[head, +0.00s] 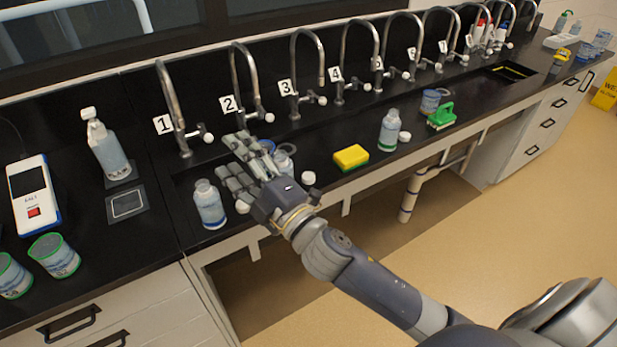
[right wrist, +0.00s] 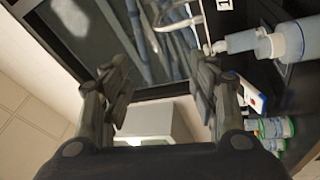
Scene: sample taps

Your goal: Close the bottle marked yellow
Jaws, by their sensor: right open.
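Several open-topped clear bottles stand along the sink counter. One bottle (head: 209,206) is just left of my right gripper, another bottle (head: 284,161) is partly hidden behind the gripper, and a third bottle (head: 389,131) with a green band stands farther right. I cannot make out a yellow mark on any of them. Loose white caps lie beside them: a left cap (head: 242,207), a middle cap (head: 308,178) and a right cap (head: 404,136). My right gripper (head: 236,157) is open and empty, above the counter between the first two bottles. It also shows open in the right wrist view (right wrist: 160,92). My left gripper is not in view.
Numbered curved taps (head: 168,100) line the back.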

